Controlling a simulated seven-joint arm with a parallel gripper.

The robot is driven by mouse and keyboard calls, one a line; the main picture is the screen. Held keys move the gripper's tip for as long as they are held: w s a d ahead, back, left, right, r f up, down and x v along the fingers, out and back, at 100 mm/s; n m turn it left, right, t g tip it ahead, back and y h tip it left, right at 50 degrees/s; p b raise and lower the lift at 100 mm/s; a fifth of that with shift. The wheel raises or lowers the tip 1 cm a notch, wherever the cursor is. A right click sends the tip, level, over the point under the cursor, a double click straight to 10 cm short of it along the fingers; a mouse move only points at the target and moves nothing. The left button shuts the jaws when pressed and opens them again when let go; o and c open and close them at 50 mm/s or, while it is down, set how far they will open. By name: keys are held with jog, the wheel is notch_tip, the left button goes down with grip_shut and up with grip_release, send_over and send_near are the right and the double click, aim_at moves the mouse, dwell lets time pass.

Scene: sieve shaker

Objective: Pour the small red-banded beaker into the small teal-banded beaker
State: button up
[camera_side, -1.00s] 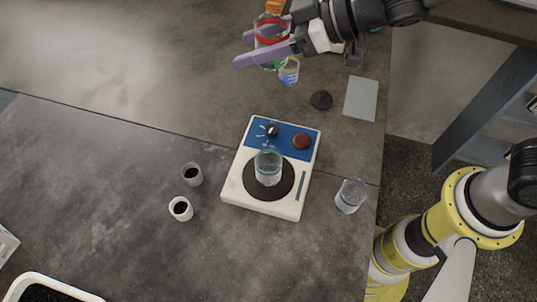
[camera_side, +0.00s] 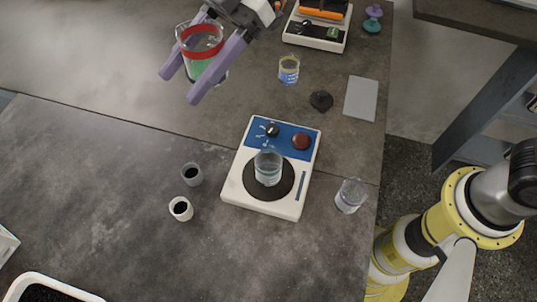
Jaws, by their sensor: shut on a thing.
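The red-banded beaker (camera_side: 201,45) is clear glass with green contents, at the upper left. My gripper (camera_side: 182,87) has lilac fingers on both sides of it and is shut on it, holding it in the air, slightly tilted in the picture. A small clear beaker (camera_side: 268,167) stands upright on the round dark plate of the white and blue device (camera_side: 234,190); its rim looks faintly teal, but I cannot tell its band for sure. Another clear beaker (camera_side: 350,196) stands on the bench to the right of the device, its band also unclear.
A yellow-banded beaker (camera_side: 289,70) stands behind the device, near a black knob-like object (camera_side: 321,101) and a grey slab (camera_side: 361,98). Two small cups (camera_side: 180,208) stand left of the device. A white balance (camera_side: 314,34) is at the back.

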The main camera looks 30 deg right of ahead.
jog(key=f+n+g+h, duration=0.2)
jog(key=f+n, duration=0.1)
jog(key=f, duration=0.5)
jog(key=d+f+n+g+h, duration=0.1)
jog(key=f+n+g+h, duration=0.1)
jog(key=f, duration=0.6)
jog(key=w+d+f+n+g+h, duration=0.1)
jog(key=f+n+g+h, duration=0.2)
jog(key=f, duration=0.5)
jog(key=shift+d+f+n+g, duration=0.15)
jog(key=shift+f+n+g, duration=0.3)
jog(key=shift+n, duration=0.65)
jog(key=shift+r, duration=0.1)
jog(key=shift+r, duration=0.1)
jog(key=s+d+r+n+t+y, duration=0.2)
jog(key=r+t, duration=0.4)
jog(key=r, duration=0.3)
jog(key=shift+s+n, duration=0.8)
